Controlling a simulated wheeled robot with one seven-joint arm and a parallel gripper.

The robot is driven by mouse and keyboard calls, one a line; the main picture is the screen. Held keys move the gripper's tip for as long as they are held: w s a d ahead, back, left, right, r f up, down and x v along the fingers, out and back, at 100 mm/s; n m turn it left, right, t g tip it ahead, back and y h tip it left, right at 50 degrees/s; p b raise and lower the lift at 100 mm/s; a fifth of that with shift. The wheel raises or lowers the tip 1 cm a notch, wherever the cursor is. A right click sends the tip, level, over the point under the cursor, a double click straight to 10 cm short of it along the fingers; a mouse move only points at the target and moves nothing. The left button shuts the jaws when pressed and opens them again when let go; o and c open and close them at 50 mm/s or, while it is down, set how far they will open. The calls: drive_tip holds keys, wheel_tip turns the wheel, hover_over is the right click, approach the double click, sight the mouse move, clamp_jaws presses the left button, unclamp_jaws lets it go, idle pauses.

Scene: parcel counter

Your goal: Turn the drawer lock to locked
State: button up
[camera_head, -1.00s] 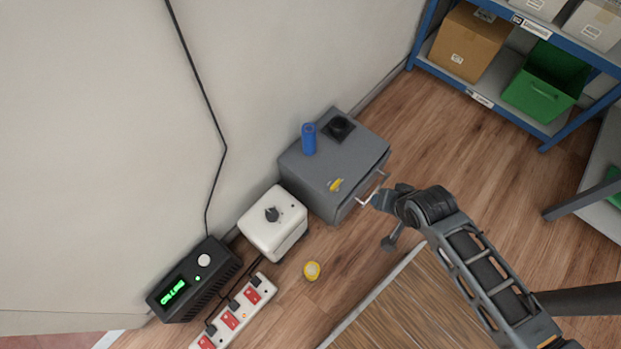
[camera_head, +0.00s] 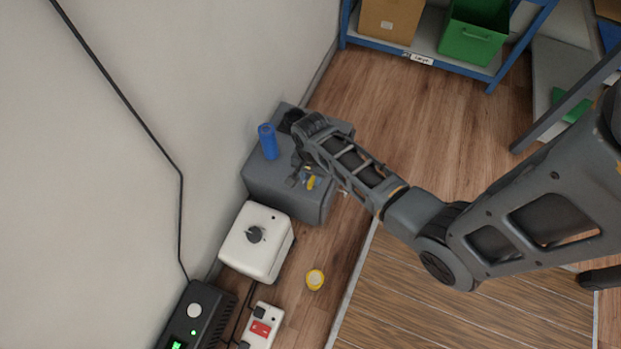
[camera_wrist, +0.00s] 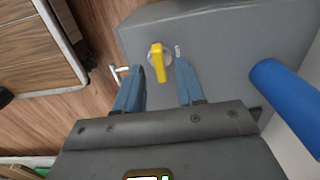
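The drawer lock's yellow lever (camera_wrist: 158,66) sits on a round pale plate on the grey drawer box (camera_wrist: 225,35), with a small white mark beside it. The lever also shows in the head view (camera_head: 311,183) on the box (camera_head: 262,178), partly covered by my gripper. My gripper (camera_wrist: 160,64) is open, with one blue-grey finger to each side of the lever in the wrist view. I see no clear contact; the height gap is hard to judge. The drawer's handle (camera_wrist: 118,73) shows past the box's edge, left of my fingers.
A blue cylinder (camera_head: 267,141) stands on the box near my gripper. Wall on the left; open floor (camera_head: 400,130) on the right.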

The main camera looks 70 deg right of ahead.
drive_tip(key=shift+f, duration=1)
clamp_jaws()
